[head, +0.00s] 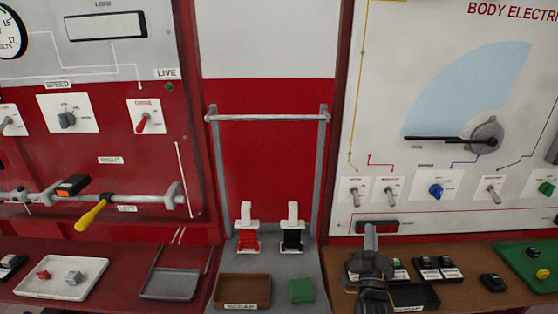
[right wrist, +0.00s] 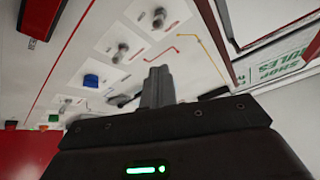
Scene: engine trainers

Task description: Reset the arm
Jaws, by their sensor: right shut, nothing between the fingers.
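A black wiper-like arm (head: 437,139) lies nearly level on the white body-electrics panel, pointing left from a grey hub (head: 487,135). It runs along the bottom edge of a light-blue fan-shaped area (head: 470,90). My right gripper (head: 370,232) is shut and empty, pointing up in front of the panel's lower left part, below the arm and apart from it. Its fingers also show together in the right wrist view (right wrist: 157,85). They overlap a dark shape there that I cannot identify for certain. My left gripper is not in view.
Toggle switches (head: 355,191) and a blue knob (head: 436,191) sit on the panel below the arm. A red-and-black rocker unit (head: 391,226) is beside the right gripper. Trays (head: 242,289) and small parts cover the shelf. A yellow-handled lever (head: 92,213) is at left.

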